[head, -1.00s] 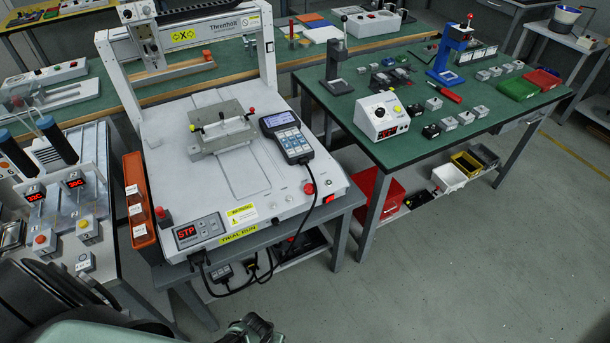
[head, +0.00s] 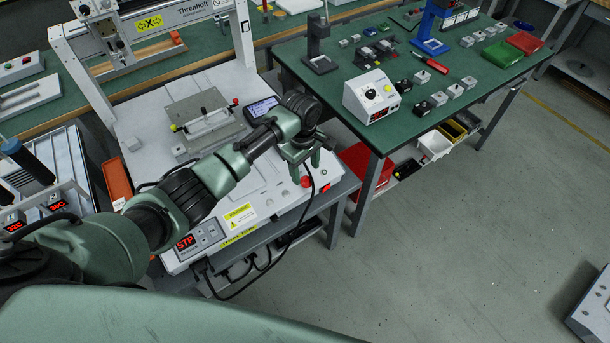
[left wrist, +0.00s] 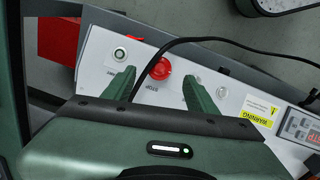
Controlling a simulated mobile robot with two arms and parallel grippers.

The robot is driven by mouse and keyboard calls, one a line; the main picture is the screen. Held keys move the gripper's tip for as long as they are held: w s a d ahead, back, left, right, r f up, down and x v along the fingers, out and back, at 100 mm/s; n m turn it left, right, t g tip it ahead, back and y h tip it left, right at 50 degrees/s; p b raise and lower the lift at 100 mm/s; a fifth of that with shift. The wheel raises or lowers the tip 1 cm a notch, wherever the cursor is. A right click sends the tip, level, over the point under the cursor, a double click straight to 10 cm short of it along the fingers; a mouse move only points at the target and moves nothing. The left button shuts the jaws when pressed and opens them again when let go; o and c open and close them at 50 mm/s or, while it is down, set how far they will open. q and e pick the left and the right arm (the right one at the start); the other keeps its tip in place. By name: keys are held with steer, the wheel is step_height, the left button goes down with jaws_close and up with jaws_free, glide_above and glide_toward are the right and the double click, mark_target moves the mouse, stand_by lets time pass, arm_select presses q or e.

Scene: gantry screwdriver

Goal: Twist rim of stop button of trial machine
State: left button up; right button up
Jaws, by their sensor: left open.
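The trial machine (head: 270,205) is a white gantry bench unit with a red STP display (head: 186,242) at its front left. Its red stop button (head: 306,182) is at the front right. My left gripper (head: 305,171) is above it. In the left wrist view the red stop button (left wrist: 160,69) shows between the tips of my open left gripper (left wrist: 159,73), with "STOP" printed beside it. Both fingers look apart from the button; its height below them is hard to tell. My right gripper is out of view.
The black cable (left wrist: 205,42) loops over the panel near the button. A round button (left wrist: 119,54) and a small white one (left wrist: 222,92) flank it. The handheld pendant (head: 262,108) lies behind my wrist. A green-topped table (head: 420,85) stands to the right; the floor in front is clear.

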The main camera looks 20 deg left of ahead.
mark_target(306, 180)
arm_select(q)
steer(key=f, duration=0.4)
steer(key=shift+w, duration=0.2)
steer(key=shift+f, duration=0.4)
steer(key=shift+c, duration=0.6)
jaws_close()
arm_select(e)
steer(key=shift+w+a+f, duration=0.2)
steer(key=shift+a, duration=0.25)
